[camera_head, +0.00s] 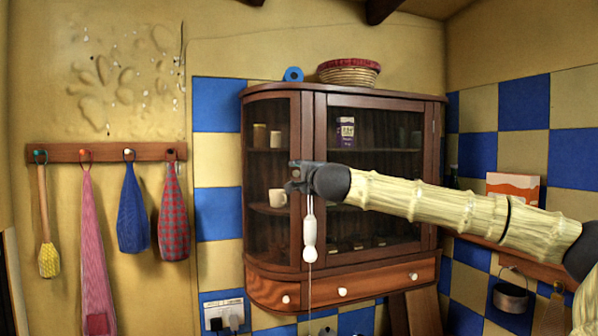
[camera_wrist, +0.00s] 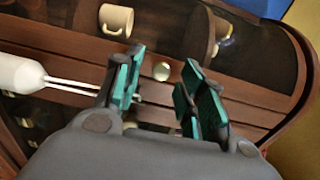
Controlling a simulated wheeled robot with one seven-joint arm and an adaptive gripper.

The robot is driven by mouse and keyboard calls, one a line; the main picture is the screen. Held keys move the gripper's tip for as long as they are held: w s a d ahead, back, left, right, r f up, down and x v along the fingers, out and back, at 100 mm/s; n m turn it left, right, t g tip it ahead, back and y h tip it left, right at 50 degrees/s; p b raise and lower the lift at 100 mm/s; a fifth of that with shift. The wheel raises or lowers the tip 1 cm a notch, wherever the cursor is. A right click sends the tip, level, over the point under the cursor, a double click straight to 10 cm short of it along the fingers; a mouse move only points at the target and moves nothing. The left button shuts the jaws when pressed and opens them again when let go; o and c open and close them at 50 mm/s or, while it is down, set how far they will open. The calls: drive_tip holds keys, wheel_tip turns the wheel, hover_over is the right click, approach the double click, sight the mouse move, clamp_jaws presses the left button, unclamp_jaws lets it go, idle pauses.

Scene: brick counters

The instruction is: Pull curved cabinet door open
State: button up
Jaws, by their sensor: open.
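The curved cabinet door (camera_head: 272,235) is the rounded glass door at the left of the wooden wall cabinet (camera_head: 400,102). It looks shut. My gripper (camera_head: 292,176) is in front of the strip between this door and the flat glass door (camera_head: 375,150). In the wrist view, my gripper (camera_wrist: 162,62) is open, with green finger pads either side of a small pale round knob (camera_wrist: 161,71). Contact with the knob cannot be told. In the head view my gripper hides that knob.
A white-handled utensil (camera_head: 310,232) hangs just below my gripper; its handle and wires (camera_wrist: 20,75) show left of the fingers. A drawer (camera_head: 375,283) with white knobs runs below the doors. Cloths (camera_head: 133,210) hang at left. A basket (camera_head: 348,72) sits on top.

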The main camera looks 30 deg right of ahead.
drive_tip(key=shift+w, duration=0.2)
drive_tip(key=shift+c, duration=0.2)
clamp_jaws()
drive_tip(key=shift+a, duration=0.25)
